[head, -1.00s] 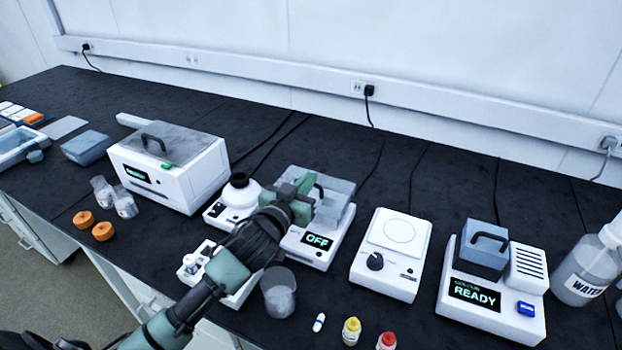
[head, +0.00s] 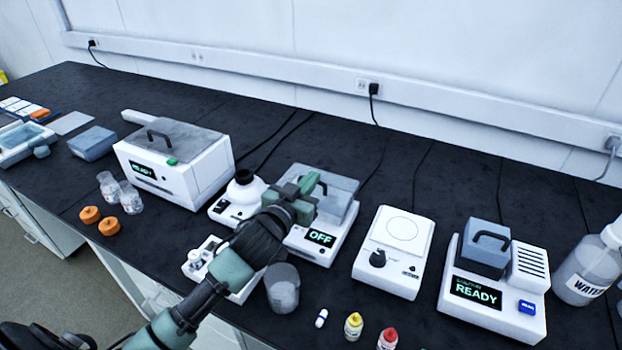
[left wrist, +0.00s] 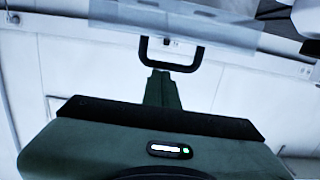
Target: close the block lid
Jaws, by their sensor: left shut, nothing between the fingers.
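The block unit with the "OFF" display (head: 320,237) stands mid-bench. Its clear grey lid (head: 343,190) has a dark loop handle; how far down the lid sits is hard to tell. My left gripper (head: 308,192) is shut and empty, close to the handle at the lid's left side, and hides part of the lid. In the left wrist view the shut fingers (left wrist: 160,88) point at the black handle (left wrist: 170,66), with the clear lid (left wrist: 215,28) beyond. Whether the fingertips touch the handle I cannot tell. My right gripper is not in view.
A larger white unit (head: 190,180) stands to the left, a round-plate device (head: 392,262) to the right, then a "READY" unit (head: 500,313) and water bottle (head: 588,270). A glass beaker (head: 283,292) stands close to my left arm. Small bottles (head: 354,326) are near the front edge.

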